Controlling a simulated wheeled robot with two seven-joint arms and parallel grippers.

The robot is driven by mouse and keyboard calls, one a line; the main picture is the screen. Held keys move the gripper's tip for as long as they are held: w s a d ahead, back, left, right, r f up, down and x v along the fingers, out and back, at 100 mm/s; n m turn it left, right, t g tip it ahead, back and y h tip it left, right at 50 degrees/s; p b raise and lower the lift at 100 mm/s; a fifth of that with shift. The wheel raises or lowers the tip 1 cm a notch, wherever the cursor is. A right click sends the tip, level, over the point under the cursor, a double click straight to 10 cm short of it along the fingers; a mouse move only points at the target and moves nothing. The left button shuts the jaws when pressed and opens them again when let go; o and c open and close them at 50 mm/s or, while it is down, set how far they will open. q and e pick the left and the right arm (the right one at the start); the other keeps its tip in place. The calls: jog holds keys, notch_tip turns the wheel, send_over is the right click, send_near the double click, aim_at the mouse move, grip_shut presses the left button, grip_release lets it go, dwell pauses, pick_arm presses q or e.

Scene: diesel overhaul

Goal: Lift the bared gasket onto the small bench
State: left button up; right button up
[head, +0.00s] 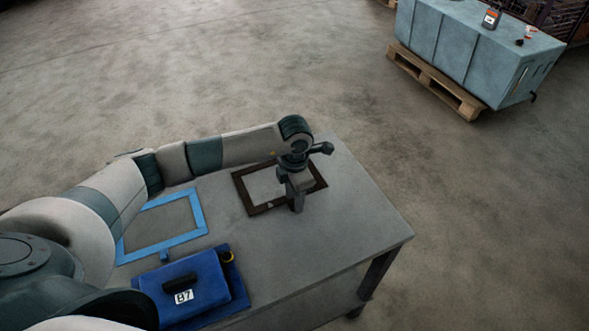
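A dark brown rectangular frame, which looks like the gasket (242,196), lies flat on a grey table (345,235). My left gripper (296,206) points down over the right part of the frame, with its tips close to the frame's near right side. I cannot tell whether it touches the frame or whether the fingers are closed on it. The gripper and wrist hide part of the frame's far and right sides. My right gripper is out of view. I cannot tell whether this table is the small bench.
A light blue rectangular frame or outline (199,213) is on the table's left, partly behind my arm. A blue case labelled B7 (205,277) sits at the near edge. A grey-blue block (460,45) stands on a wooden pallet (432,82) far right. The table's right side is clear.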

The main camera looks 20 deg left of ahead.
pick_arm(q)
notch_tip(320, 180, up, 16)
jog(key=b, duration=0.5)
dwell(0.3)
